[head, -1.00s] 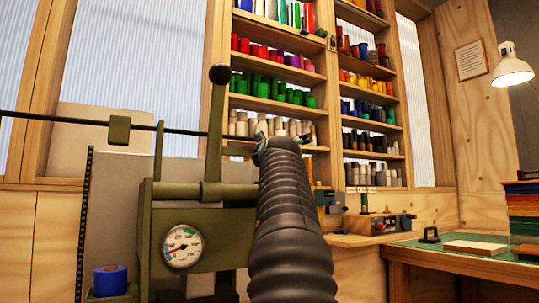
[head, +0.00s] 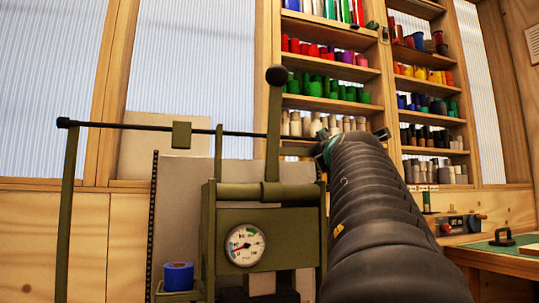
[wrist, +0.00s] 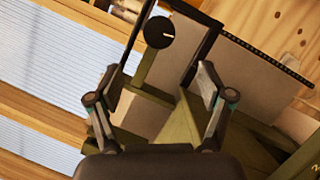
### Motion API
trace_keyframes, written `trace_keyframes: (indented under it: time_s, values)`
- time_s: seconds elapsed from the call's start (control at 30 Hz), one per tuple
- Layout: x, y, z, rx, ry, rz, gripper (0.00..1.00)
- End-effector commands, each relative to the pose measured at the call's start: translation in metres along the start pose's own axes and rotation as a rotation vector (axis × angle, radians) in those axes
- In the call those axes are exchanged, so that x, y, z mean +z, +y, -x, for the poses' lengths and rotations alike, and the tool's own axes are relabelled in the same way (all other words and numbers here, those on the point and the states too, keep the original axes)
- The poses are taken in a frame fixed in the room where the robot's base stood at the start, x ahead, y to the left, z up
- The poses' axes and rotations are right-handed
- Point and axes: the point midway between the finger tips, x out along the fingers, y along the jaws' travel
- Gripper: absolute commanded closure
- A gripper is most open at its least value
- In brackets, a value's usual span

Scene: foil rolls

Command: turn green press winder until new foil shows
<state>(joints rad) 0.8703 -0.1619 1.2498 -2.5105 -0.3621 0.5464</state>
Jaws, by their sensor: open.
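The green press (head: 210,215) stands left of my arm in the head view, with a round dial (head: 244,245) on its front. Its upright lever ends in a black ball knob (head: 277,75), which also shows in the wrist view (wrist: 159,32). A blue roll (head: 178,275) sits on a small ledge at the press's left. I cannot pick out the winder or any foil for sure. My gripper (wrist: 160,82) is open in the wrist view, its fingers spread before green press parts, with nothing between them. In the head view it is mostly hidden behind my arm.
A thin dark rod (head: 150,128) with a green block runs left from the press to a post (head: 67,215). Shelves of coloured rolls (head: 330,92) stand behind. A green-topped bench (head: 505,250) is at the right.

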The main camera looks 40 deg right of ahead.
Motion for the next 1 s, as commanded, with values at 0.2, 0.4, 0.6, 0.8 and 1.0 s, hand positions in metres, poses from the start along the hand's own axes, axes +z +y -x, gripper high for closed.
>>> trace_keyframes:
  time_s: [0.2, 0.4, 0.6, 0.8, 1.0]
  values:
    - [0.000, 0.000, 0.000, 0.000, -0.001, 0.000, 0.22]
    - [0.016, -0.026, 0.002, -0.028, -0.040, 0.007, 0.22]
    - [0.049, -0.078, 0.004, -0.069, -0.097, -0.063, 0.22]
    - [0.059, -0.107, 0.006, -0.064, -0.058, -0.027, 0.22]
    - [0.059, -0.116, 0.008, -0.004, 0.006, 0.117, 0.22]
